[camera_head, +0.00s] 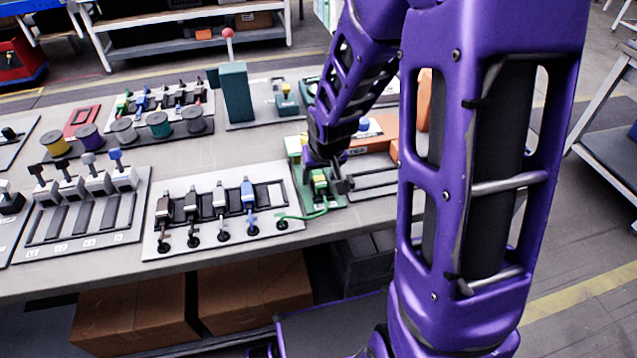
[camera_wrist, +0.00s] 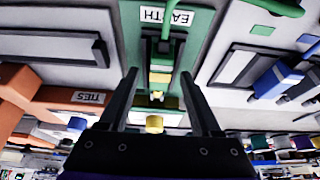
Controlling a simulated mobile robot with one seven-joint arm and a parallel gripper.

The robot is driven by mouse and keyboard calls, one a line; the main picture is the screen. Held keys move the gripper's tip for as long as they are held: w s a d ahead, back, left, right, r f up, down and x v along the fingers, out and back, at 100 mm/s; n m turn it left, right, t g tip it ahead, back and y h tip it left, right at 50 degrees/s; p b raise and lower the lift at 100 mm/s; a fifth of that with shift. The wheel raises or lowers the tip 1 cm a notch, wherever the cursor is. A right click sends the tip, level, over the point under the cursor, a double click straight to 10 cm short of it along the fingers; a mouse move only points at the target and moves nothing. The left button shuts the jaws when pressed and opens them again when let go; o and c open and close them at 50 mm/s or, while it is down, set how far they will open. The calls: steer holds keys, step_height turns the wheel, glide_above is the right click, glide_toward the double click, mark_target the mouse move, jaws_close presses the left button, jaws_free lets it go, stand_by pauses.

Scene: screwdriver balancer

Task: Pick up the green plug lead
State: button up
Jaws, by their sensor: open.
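The green plug lead (camera_head: 319,184) sits on a green board (camera_head: 335,201) near the table's front edge. Its green cable (camera_head: 308,215) curves left to a black socket on the grey plug board. In the wrist view, the lead's green and yellow plug (camera_wrist: 160,65) lies on the green board marked EARTH (camera_wrist: 203,20). My gripper (camera_wrist: 159,76) is open, pointing at the board, with one finger on each side of the plug in the picture. I cannot tell whether the fingers touch it. In the head view my gripper (camera_head: 341,182) partly hides the board.
The grey plug board (camera_head: 180,245) with brown, dark, white and blue plugs lies just left. An orange bin marked TIES (camera_wrist: 88,97) is close by in the wrist view. A tall green block (camera_head: 236,92) and coloured spools (camera_head: 159,125) stand farther back.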

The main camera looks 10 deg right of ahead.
jaws_close()
